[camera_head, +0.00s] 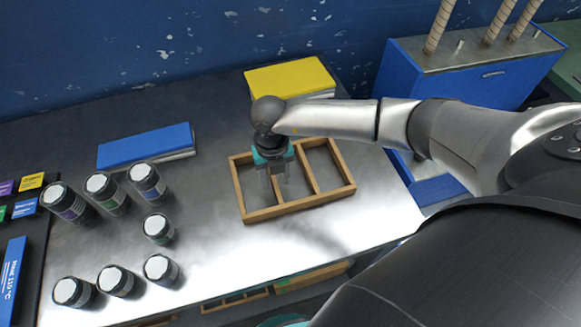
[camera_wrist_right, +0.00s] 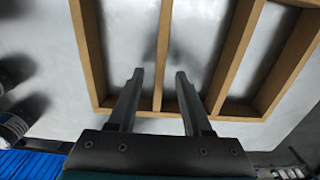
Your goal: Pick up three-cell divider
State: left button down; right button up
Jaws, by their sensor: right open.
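The three-cell divider (camera_head: 293,209) is a light wooden frame with two inner slats, lying flat on the metal table. My right gripper (camera_head: 276,188) points down over its left part and hides much of one slat. In the right wrist view the frame (camera_wrist_right: 88,55) fills most of the picture. There the open fingers (camera_wrist_right: 156,76) stand on either side of an inner slat (camera_wrist_right: 163,45), with a gap on both sides. I cannot tell how deep the fingertips reach. My left gripper is not in view.
Several dark jars with pale lids (camera_head: 158,228) stand on the left of the metal table (camera_head: 215,195). A blue book (camera_head: 145,145) and a yellow book (camera_head: 290,77) lie behind. A blue cabinet (camera_head: 470,85) with upright rolls stands at the right.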

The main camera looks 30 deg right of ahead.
jog(key=shift+f, duration=0.65)
grip_shut()
